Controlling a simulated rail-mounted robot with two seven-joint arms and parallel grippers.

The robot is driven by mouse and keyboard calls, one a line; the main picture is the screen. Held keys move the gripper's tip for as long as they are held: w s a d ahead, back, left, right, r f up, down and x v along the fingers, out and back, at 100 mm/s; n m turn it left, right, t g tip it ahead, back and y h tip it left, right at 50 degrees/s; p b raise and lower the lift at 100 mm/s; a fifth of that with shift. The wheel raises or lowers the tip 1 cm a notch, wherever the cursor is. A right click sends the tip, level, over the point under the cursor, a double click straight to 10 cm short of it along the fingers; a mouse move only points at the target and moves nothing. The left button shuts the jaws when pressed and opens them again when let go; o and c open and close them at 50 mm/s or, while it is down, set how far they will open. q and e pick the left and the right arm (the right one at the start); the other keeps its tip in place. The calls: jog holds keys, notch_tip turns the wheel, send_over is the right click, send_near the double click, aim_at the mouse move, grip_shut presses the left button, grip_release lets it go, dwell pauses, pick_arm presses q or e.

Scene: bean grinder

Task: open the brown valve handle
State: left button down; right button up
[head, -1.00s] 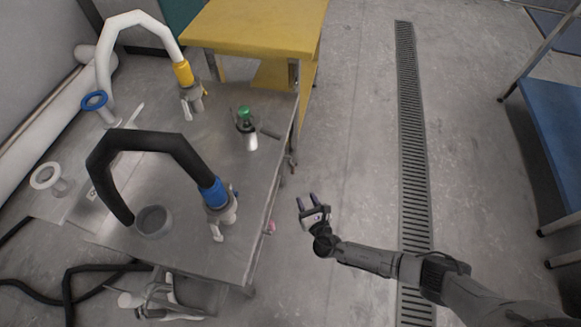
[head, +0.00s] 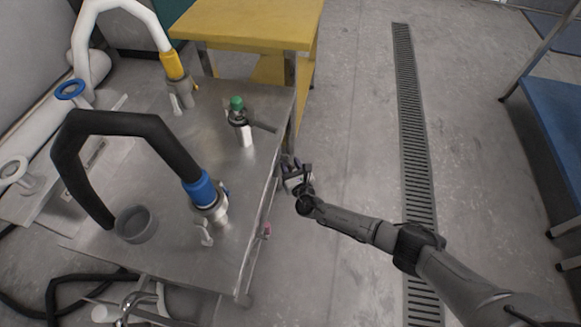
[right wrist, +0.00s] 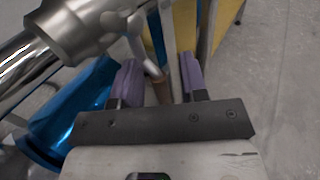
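My right gripper (head: 294,166) is beside the right edge of the metal table in the head view. In the right wrist view its two purple-padded fingers (right wrist: 160,80) are apart. A slim brown handle (right wrist: 159,88) shows between the fingers, below a pale metal lever, and the fingers are not closed on it. A shiny metal valve body and pipe (right wrist: 85,28) lie at the upper left of that view. In the head view the brown handle cannot be made out behind the gripper and table edge. My left gripper is not in view.
The metal table (head: 160,195) carries a black hose with a blue collar (head: 200,190), a white hose with a yellow collar (head: 172,66) and a green-topped fitting (head: 238,112). A yellow table (head: 250,22) stands behind.

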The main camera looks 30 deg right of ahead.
dwell(0.3)
grip_shut()
dwell(0.4)
